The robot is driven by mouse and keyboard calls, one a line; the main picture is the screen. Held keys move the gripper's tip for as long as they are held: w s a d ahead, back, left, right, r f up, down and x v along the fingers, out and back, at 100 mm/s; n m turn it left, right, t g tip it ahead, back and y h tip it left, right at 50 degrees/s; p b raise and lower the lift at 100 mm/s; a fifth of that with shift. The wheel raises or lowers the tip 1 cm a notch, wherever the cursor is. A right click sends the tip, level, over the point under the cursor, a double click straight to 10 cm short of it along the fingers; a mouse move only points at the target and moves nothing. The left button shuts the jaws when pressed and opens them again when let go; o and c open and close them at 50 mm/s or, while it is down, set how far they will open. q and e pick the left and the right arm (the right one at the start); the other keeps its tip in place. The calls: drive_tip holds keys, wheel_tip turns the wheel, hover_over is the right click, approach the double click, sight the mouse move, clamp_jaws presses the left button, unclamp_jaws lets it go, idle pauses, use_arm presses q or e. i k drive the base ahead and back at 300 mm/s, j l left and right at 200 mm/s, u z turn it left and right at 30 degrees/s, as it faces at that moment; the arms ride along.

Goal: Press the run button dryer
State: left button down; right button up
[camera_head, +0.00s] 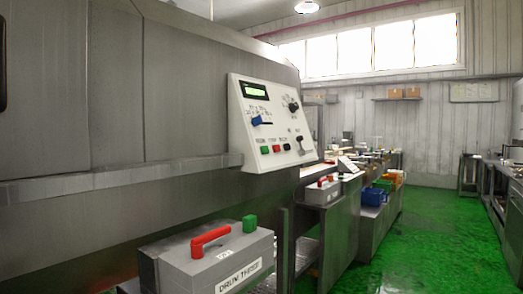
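The dryer's control panel (246,122) is a slanted white plate on the side of a large grey machine (110,90). The small labels under the buttons are too blurred to read surely. Neither of my grippers is in view.
A ledge (100,181) runs along the machine. Benches with bins (372,196) stand beyond. The green floor (436,235) at right is clear.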

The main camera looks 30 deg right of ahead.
sight(264, 149)
drive_tip(key=i+l+u, duration=0.1)
drive_tip(key=l, duration=0.4)
drive_tip(key=i+l+u, duration=0.1)
drive_tip(key=l, duration=0.45)
drive_tip(key=i+l+u, duration=0.1)
drive_tip(key=l, duration=0.4)
drive_tip(key=i+l, duration=0.1)
drive_tip(key=l, duration=0.65)
drive_tip(key=i+l, duration=0.1)
drive_tip(key=l, duration=0.65)
drive_tip(key=i+l, duration=0.1)
drive_tip(key=l, duration=0.65)
